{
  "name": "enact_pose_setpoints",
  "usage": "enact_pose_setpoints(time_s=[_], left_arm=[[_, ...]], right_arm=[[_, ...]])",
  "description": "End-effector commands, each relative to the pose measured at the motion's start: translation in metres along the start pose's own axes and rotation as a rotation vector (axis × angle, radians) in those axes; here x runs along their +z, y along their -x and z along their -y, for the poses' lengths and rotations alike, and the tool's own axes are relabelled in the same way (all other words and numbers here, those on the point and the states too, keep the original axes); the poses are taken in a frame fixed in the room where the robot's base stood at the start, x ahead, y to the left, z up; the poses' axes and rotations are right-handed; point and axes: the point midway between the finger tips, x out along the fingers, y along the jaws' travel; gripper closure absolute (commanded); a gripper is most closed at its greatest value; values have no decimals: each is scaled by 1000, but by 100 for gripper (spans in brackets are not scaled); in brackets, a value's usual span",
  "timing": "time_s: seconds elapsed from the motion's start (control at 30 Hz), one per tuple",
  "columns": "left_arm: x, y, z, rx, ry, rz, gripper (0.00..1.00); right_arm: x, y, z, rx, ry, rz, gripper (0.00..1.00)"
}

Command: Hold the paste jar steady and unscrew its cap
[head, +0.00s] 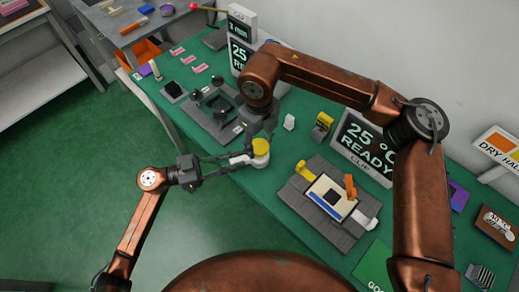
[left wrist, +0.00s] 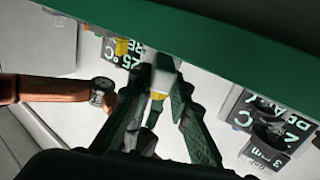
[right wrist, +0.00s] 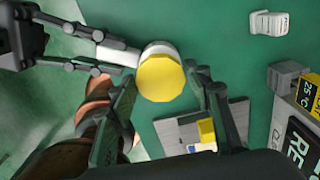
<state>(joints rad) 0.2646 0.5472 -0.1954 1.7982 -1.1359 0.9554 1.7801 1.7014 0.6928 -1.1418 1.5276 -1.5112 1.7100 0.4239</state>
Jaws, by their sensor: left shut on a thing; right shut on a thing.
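The paste jar has a white body (head: 240,160) and a round yellow cap (head: 260,147). It is near the front edge of the green table in the head view. My left gripper (head: 246,158) comes in from the left and is shut on the jar body. In the left wrist view the white body (left wrist: 163,64) shows between its fingers. My right gripper (head: 264,136) comes down from above and is shut on the cap. In the right wrist view its fingers stand on either side of the yellow cap (right wrist: 161,78). The jar's underside is hidden.
A grey fixture with a screen plate (head: 330,197) and orange lever stands right of the jar. Another dark fixture (head: 212,108) is behind left. A small white block (head: 290,122), a yellow item (head: 322,122) and a READY display (head: 365,147) stand towards the wall.

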Motion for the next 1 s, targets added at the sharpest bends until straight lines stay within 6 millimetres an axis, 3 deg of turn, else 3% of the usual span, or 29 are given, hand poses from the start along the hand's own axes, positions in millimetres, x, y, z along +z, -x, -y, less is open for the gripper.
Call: enact_pose_setpoints(time_s=[0.27, 0.7, 0.97, 1.0], left_arm=[[0, 0, 0, 0, 0, 1, 100], [0, 0, 0, 0, 0, 1, 100], [0, 0, 0, 0, 0, 1, 100], [0, 0, 0, 0, 0, 1, 79]], right_arm=[[0, 1, 0, 0, 0, 0, 88], [0, 28, 0, 0, -1, 0, 88], [0, 30, 0, 1, -1, 0, 88], [0, 30, 0, 1, 0, 0, 88]])
